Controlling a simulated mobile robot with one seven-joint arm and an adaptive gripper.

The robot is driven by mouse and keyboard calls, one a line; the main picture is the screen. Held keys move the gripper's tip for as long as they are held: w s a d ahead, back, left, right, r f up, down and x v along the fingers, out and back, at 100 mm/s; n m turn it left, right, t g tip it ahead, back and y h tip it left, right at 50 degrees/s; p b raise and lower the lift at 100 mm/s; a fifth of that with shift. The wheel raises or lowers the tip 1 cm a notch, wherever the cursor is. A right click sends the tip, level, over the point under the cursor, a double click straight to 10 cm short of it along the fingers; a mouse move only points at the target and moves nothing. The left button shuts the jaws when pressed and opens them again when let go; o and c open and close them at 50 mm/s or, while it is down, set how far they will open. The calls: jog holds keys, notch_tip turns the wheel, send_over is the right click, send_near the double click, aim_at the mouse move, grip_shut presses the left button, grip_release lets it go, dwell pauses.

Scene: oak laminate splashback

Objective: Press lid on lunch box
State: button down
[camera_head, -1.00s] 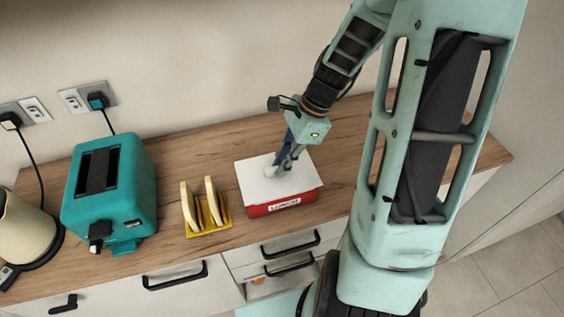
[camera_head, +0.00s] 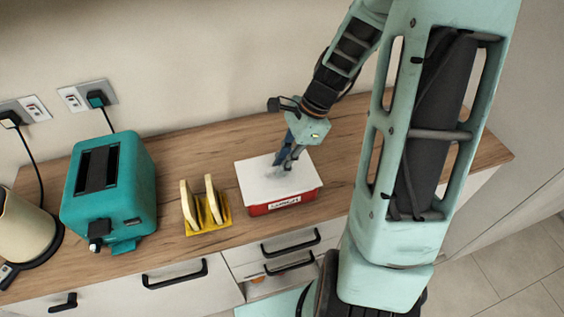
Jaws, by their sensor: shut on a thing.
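The red lunch box (camera_head: 285,204) stands on the wooden counter, with a white label on its front. Its white lid (camera_head: 257,183) lies over the top of the box. My gripper (camera_head: 282,163) is above the middle of the lid, pointing down, its fingertips at or very near the lid's surface. The fingers are close together, and the small thing between them is too small to make out clearly. The far edge of the lid is partly behind my gripper.
A yellow rack (camera_head: 218,224) with bread slices (camera_head: 190,205) stands just left of the box. A teal toaster (camera_head: 126,190) and a cream kettle (camera_head: 25,232) are further left. Free counter lies behind the box. A drawer (camera_head: 285,266) below is slightly open.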

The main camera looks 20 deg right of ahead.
dwell(0.3)
jog(key=c, duration=1.4)
grip_release()
jog(key=shift+r+p, duration=3.05)
jog(key=shift+r, duration=0.5)
jog(key=shift+c, duration=0.7)
grip_shut()
